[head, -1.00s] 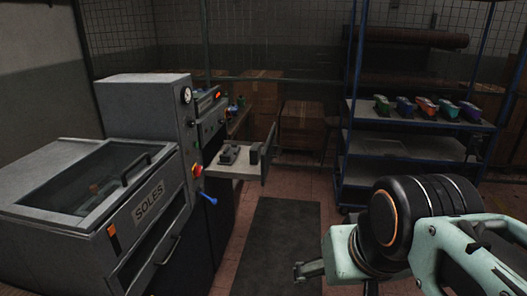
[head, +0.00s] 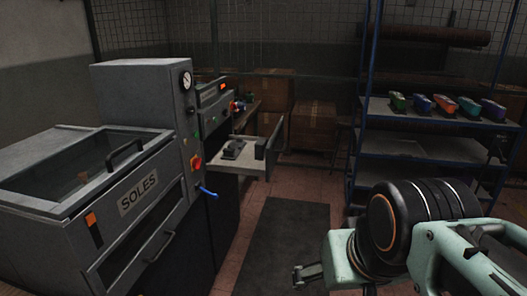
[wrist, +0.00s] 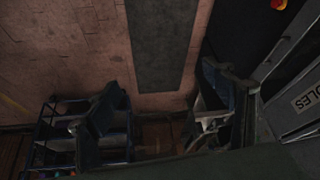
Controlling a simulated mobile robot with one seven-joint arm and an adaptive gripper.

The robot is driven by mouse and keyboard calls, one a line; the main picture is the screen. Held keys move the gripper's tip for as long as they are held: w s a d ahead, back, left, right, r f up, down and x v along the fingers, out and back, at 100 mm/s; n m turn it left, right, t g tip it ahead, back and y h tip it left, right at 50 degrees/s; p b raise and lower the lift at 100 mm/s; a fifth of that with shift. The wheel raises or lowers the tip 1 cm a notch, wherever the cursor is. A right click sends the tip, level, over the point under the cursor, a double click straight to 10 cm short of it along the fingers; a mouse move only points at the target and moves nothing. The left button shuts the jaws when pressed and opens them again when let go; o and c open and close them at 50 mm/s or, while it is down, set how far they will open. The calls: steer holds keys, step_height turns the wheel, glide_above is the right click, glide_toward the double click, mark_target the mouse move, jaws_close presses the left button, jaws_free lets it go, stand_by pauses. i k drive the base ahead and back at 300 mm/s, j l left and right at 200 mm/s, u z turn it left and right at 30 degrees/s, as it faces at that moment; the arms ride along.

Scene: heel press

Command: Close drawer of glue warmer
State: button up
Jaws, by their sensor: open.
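The glue warmer (head: 213,105) is the grey unit with a lit red display behind the SOLES machine in the head view. Its drawer (head: 225,166) is pulled out to the right as a pale tray, with dark items on it and an upright dark front panel (head: 269,148) at its outer end. My gripper (wrist: 165,100) is open, its two dark fingers spread apart over the floor in the wrist view with nothing seen between them. My pale green arm is at the lower right of the head view, well apart from the drawer. I cannot clearly make out the drawer in the wrist view.
The SOLES machine (head: 70,225) fills the left front, with a blue lever (head: 208,192) sticking out. A blue shelf rack (head: 440,143) with colourful shoes stands at the right. Cardboard boxes (head: 312,125) are behind. A dark floor mat (head: 280,240) lies in the clear aisle.

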mark_target(245, 156)
steer(key=i+l, duration=0.1)
steer(key=i, duration=0.4)
steer(key=i+l, duration=0.15)
steer(key=i, duration=0.35)
steer(key=i+l, duration=0.1)
steer(key=i, duration=0.4)
steer(key=i+l+z, duration=0.1)
steer(key=i+l, duration=0.3)
steer(key=j+u, duration=0.2)
steer(key=j, duration=0.2)
